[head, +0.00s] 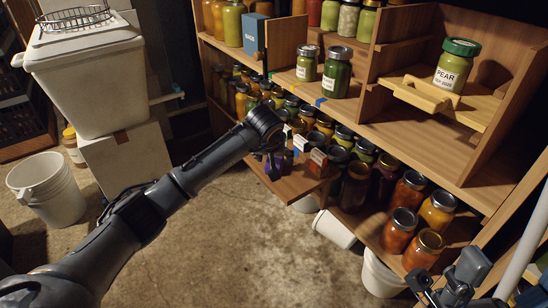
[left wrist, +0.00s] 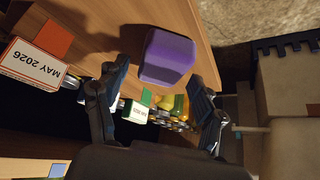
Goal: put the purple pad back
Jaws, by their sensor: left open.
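The purple pad (left wrist: 167,57) lies on a wooden shelf (left wrist: 203,45) in the left wrist view, a rounded block with its whole top showing. My left gripper (left wrist: 158,76) is open, with its fingers on either side of the pad's near end; I cannot tell whether they touch it. In the head view my left gripper (head: 277,155) is over the low pull-out shelf (head: 292,186), and the pad there is mostly hidden by the gripper. My right gripper (head: 455,288) is at the lower right edge, partly cut off; its jaws are unclear.
A red block (head: 318,157) labelled MAY 2026 and another labelled block (head: 300,143) stand beside the left gripper. Filled jars (head: 399,230) crowd the lower shelves. A PEAR jar (head: 456,66) stands on an upper wooden tray.

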